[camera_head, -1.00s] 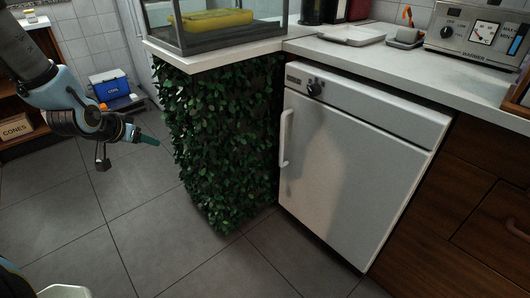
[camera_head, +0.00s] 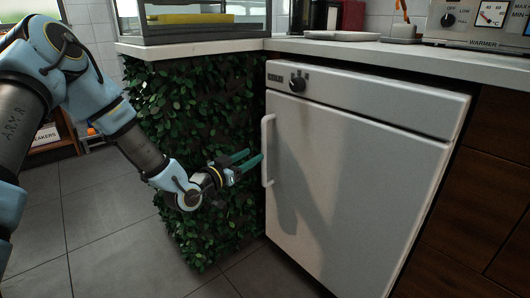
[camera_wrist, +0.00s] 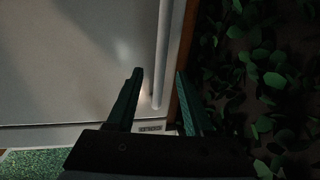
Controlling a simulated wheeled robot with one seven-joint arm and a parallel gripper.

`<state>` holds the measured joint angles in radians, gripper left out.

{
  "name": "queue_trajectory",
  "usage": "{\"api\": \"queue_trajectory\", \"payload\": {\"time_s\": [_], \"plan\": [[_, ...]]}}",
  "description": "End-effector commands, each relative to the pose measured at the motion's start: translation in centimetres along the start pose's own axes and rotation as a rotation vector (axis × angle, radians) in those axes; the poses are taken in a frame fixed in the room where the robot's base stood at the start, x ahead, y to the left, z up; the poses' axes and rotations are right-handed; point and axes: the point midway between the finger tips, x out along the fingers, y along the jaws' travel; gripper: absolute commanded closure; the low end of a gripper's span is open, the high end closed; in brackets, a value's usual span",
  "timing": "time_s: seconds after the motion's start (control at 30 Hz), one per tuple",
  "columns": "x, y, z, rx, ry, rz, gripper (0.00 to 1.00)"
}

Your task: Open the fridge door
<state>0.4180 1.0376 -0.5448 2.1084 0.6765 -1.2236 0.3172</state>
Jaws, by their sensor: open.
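The small white fridge (camera_head: 350,170) stands under the counter with its door shut. Its white vertical bar handle (camera_head: 267,150) is on the left edge of the door. My gripper (camera_head: 252,161) is open, its two green fingers pointing right toward the handle, just left of it. In the wrist view the fridge door (camera_wrist: 70,60) fills the left side, and the handle (camera_wrist: 163,60) runs down the picture between the lines of the two fingers. My gripper (camera_wrist: 160,75) also shows open there. I cannot tell whether the fingertips touch the handle.
A leafy green panel (camera_head: 190,130) stands left of the fridge, close behind my gripper. A white countertop (camera_head: 350,48) lies above, with a warmer (camera_head: 475,22) at the right. Brown drawers (camera_head: 480,190) are right of the fridge. The tiled floor (camera_head: 110,255) in front is clear.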

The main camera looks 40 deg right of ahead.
Motion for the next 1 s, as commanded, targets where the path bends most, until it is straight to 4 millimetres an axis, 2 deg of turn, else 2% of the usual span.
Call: {"api": "queue_trajectory", "payload": {"time_s": [0.03, 0.2, 0.4, 0.8, 1.0], "plan": [[1.1, 0.1, 0.2, 0.0, 0.002, 0.001, 0.48], [4.2, 0.0, 0.2, 0.0, 0.001, 0.0, 0.48], [6.5, 0.0, 0.1, 0.0, -0.001, -0.001, 0.48], [7.2, -0.1, 0.1, -0.001, -0.002, -0.001, 0.48], [7.2, -0.1, 0.1, -0.001, -0.003, -0.001, 0.7]]}}
